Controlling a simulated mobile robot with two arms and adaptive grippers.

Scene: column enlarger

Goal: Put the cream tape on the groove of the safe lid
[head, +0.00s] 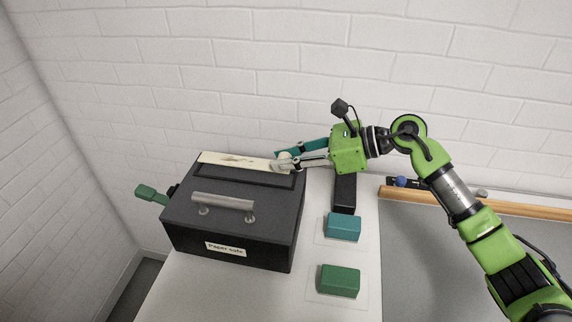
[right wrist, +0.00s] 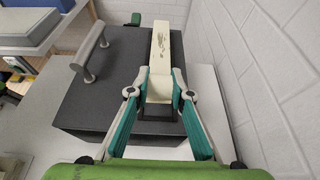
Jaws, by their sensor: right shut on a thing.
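The cream tape (head: 232,160) is a long flat strip with a dark smudge along its middle. It also shows in the right wrist view (right wrist: 160,48). My right gripper (head: 280,163) is shut on its right end, seen between the fingertips in the right wrist view (right wrist: 160,88). The strip lies along the back of the black safe lid (head: 255,199), over or just behind the dark outlined groove (head: 246,176). I cannot tell whether it touches the lid. The lid has a grey bar handle (head: 222,201). My left gripper is not in view.
The safe (head: 190,238), labelled "Paper safe", stands on a white table (head: 215,296). A green lever (head: 150,194) sticks out at its left. A teal block (head: 343,226), a green block (head: 339,281) and a black block (head: 344,192) stand to the right. A brick wall is close behind.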

